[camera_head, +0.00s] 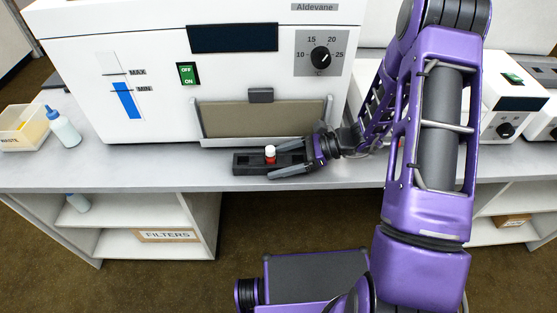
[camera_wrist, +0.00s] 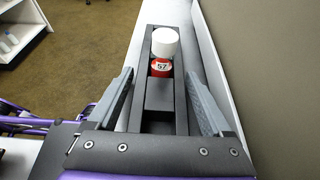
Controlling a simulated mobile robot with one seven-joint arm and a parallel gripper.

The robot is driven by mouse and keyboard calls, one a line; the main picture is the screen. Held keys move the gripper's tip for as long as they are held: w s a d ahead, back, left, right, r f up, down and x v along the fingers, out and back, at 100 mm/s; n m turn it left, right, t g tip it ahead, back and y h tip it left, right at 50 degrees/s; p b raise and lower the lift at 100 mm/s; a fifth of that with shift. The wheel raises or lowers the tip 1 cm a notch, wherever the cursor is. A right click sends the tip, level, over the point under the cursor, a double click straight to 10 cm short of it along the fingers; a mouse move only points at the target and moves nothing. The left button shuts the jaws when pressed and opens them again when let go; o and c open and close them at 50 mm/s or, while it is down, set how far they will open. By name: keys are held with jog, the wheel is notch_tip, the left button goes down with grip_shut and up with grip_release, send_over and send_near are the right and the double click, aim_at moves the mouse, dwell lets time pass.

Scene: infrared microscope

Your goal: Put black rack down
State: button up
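In the wrist view the rack (camera_wrist: 180,115) runs away from me, and the red label under the white cap (camera_wrist: 165,42) reads 57. My gripper (camera_head: 278,158) reaches in from the right, with one finger on each long side of the rack.
The white instrument (camera_head: 150,50) stands close behind the rack, with its grey panel (camera_head: 262,116) just above. The counter (camera_head: 150,172) is clear left of the rack. A bottle (camera_head: 63,127) and waste bin (camera_head: 22,130) stand far left. Open shelves (camera_head: 165,210) are below.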

jog(key=shift+o, duration=0.6)
jog(key=shift+r, duration=0.1)
jog(key=shift+r, duration=0.2)
jog(key=p+v, duration=0.1)
jog(key=v, duration=1.1)
jog(key=shift+f, duration=0.15)
jog(key=shift+s+p, duration=0.1)
jog(key=shift+p, duration=0.2)
